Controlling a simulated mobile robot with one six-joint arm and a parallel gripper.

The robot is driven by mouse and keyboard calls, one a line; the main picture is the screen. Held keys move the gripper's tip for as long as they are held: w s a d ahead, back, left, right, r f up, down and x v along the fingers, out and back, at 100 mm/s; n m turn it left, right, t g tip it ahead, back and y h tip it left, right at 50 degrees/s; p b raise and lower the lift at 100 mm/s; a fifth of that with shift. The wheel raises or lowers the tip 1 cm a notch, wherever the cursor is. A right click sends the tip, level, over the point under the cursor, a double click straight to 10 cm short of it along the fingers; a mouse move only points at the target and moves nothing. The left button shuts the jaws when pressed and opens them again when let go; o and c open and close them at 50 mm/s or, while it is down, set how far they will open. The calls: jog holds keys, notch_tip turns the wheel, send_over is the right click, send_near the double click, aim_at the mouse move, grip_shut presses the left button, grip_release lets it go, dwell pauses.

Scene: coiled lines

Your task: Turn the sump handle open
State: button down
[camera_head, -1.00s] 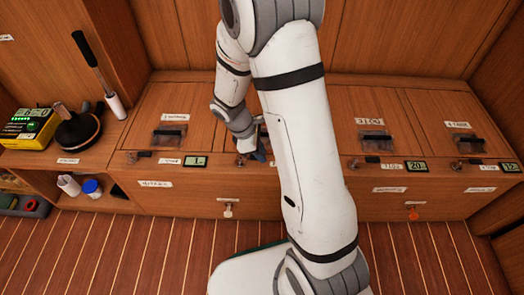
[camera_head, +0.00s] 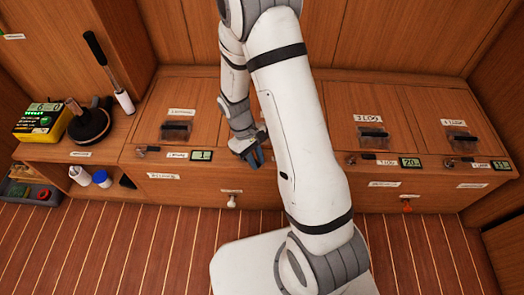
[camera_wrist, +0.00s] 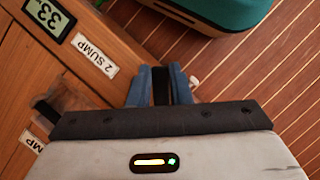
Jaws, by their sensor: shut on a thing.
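My gripper (camera_head: 252,157) is at the front edge of the cabinet top, partly behind my arm link in the head view. In the wrist view its two blue fingers (camera_wrist: 160,88) are closed around a dark piece (camera_wrist: 160,84), which I take as the sump handle. Most of the handle is hidden by the fingers and the gripper body, so its angle cannot be told. A "2 SUMP" label (camera_wrist: 97,51) is on the cabinet edge beside the fingers, and a small display reading 33 (camera_wrist: 48,16) sits beyond it.
Similar handles stand along the cabinet edge at left (camera_head: 146,149) and right (camera_head: 368,157). A white knob (camera_head: 231,201) and an orange one (camera_head: 407,206) hang on the front face. A plunger (camera_head: 88,122) and a yellow meter (camera_head: 43,122) stand at left.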

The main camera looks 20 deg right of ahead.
jog(key=shift+w+a+r+m+y+p, duration=0.1)
jog(key=shift+a+m+y+p, duration=0.65)
jog(key=shift+m, duration=0.85)
jog(key=shift+a+m+y+p, duration=0.5)
jog(key=shift+a+m, duration=0.35)
jog(key=shift+m, duration=0.75)
jog(key=shift+w+a+r+m+y+p, duration=0.1)
jog(key=shift+a+m+y+p, duration=0.6)
jog(key=shift+m, duration=0.9)
jog(key=shift+a+f, duration=0.1)
jog(key=shift+a, duration=0.05)
jog(key=c, duration=1.7)
grip_release()
jog(key=o, duration=0.4)
jog(key=shift+s, duration=0.2)
jog(key=shift+p+v, duration=1.2)
jog(key=shift+v, duration=2.65)
